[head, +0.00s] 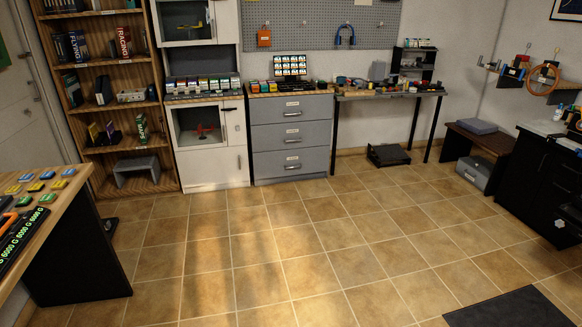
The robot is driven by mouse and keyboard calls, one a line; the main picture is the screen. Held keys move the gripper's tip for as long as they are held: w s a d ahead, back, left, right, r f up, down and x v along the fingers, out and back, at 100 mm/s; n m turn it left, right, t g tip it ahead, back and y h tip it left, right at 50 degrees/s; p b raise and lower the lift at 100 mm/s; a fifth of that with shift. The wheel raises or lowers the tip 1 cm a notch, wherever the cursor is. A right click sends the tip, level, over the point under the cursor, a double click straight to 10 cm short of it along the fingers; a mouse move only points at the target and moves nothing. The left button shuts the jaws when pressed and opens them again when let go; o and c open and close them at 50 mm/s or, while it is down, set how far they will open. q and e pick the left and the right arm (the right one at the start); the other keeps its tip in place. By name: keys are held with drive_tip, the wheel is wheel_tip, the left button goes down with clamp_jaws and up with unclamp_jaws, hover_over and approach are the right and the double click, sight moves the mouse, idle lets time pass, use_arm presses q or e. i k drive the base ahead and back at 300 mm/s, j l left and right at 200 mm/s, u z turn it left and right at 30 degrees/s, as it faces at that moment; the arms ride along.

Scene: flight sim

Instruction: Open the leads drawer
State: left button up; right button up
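A grey drawer cabinet (291,136) stands against the back wall, with three stacked drawers: a top drawer (270,111), a middle drawer (270,139) and a bottom drawer (270,166). Each has a bar handle and a small label. All three drawers look shut. The labels are too small to read, so I cannot tell which one is the leads drawer. Neither of my grippers shows in the head view.
A white cabinet (220,172) stands left of the drawers, and a workbench (392,94) stands right. A table (50,206) is at the near left, a black cabinet (545,175) at the right. A dark mat (510,309) lies near right. The tiled floor (280,235) between is clear.

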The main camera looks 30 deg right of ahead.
sight(285, 162)
drive_tip(key=i+l+z, duration=1)
drive_tip(key=i, duration=0.5)
drive_tip(key=i+z, duration=0.4)
drive_tip(key=i, duration=2.8)
drive_tip(key=j+u, duration=0.05)
